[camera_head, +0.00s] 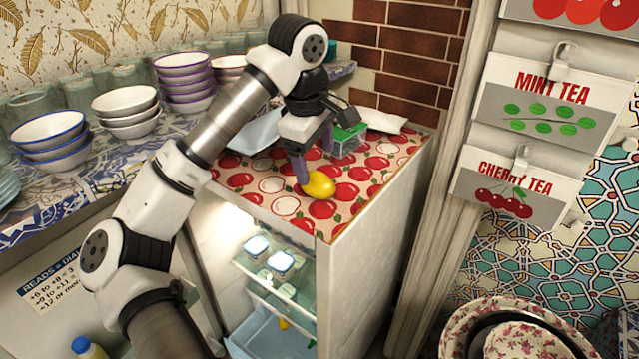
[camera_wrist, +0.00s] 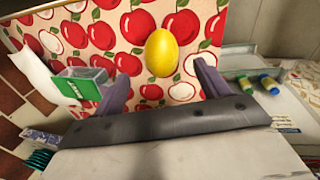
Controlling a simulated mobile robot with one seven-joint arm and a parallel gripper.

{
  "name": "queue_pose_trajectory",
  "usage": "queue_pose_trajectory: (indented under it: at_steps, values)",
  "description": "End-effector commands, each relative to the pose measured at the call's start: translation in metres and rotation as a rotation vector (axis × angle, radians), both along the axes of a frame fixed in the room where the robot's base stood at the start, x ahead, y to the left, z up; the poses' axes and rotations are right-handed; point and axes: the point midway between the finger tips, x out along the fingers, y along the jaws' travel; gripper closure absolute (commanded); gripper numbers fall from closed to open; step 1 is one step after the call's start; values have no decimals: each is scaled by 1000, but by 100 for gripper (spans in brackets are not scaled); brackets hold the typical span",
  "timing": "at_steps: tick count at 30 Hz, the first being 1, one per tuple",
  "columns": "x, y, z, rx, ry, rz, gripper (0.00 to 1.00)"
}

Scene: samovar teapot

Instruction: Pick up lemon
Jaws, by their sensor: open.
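A yellow lemon (camera_head: 318,185) lies on the red-and-cream apple-patterned cover (camera_head: 284,203) on top of the small open-fronted fridge. It also shows in the wrist view (camera_wrist: 161,53), just beyond and between the two fingers. My gripper (camera_head: 316,164) is open above the cover, with one finger close beside the lemon in the head view. In the wrist view my gripper (camera_wrist: 158,82) has its fingers spread wide with nothing between their tips. I cannot tell whether a finger touches the lemon.
A small green-and-clear box (camera_head: 346,139) stands on the cover close behind my gripper. A white packet (camera_head: 381,121) and a pale blue tray (camera_head: 257,131) lie farther back. A brick wall (camera_head: 395,55) bounds the back. Stacked bowls (camera_head: 184,80) fill the left shelf.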

Motion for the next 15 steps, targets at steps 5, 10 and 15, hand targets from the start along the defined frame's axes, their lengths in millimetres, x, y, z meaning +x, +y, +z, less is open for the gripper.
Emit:
queue_pose_trajectory:
  at_steps: [5, 10, 15]
  values:
    - [1, -1, -8, -1, 0, 0, 25]
    - [3, -4, -24, -4, 3, -2, 25]
    - [6, -6, -46, -4, 2, 0, 25]
